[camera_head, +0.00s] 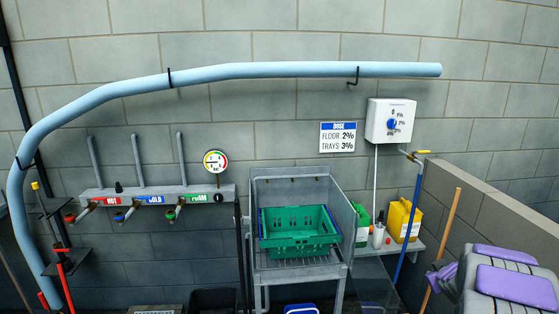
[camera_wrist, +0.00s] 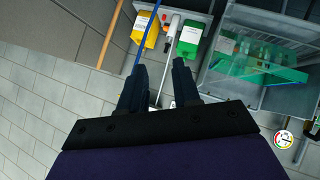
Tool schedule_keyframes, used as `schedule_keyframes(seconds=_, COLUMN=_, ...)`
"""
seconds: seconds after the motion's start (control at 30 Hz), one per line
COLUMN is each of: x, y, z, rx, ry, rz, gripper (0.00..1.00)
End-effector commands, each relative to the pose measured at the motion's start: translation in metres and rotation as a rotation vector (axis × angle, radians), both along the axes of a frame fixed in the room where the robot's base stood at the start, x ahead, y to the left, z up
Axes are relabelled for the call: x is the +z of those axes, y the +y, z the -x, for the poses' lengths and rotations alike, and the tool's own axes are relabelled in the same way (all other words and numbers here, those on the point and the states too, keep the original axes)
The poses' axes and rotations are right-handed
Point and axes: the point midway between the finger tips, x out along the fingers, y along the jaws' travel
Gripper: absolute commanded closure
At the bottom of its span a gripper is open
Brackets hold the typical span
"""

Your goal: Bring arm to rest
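My gripper (camera_wrist: 160,64) shows in the wrist view, its two dark fingers apart with nothing between them. It points towards the wall and shelf side, seen upside down there. Beyond the fingertips are a yellow container (camera_wrist: 146,34) and a green container (camera_wrist: 190,38), both apart from the fingers. In the head view, purple and grey parts of my own arm (camera_head: 513,285) show at the lower right. The fingers cannot be made out in that view.
A green crate (camera_head: 300,244) sits in a grey metal sink unit (camera_head: 265,190). A yellow container (camera_head: 402,220) stands on a shelf to its right. A blue pole (camera_head: 408,222), a wooden handle (camera_head: 440,250) and a low block wall (camera_head: 490,205) are near my arm. A pale blue pipe (camera_head: 260,70) spans the wall.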

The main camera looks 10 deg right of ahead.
Motion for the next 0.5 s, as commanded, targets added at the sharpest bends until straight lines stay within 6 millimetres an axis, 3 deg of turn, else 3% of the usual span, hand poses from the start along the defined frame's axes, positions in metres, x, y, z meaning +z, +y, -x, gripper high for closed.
schedule_keyframes(seconds=0.03, x=0.013, y=0.015, z=0.003, rx=-0.025, ry=0.020, rz=0.005, gripper=0.68)
schedule_keyframes(seconds=0.17, x=0.037, y=0.048, z=0.024, rx=-0.111, ry=0.091, rz=-0.004, gripper=0.68)
schedule_keyframes(seconds=0.37, x=0.058, y=0.113, z=0.073, rx=-0.214, ry=0.218, rz=-0.062, gripper=0.68)
schedule_keyframes(seconds=0.5, x=0.063, y=0.167, z=0.117, rx=-0.261, ry=0.325, rz=-0.127, gripper=0.68)
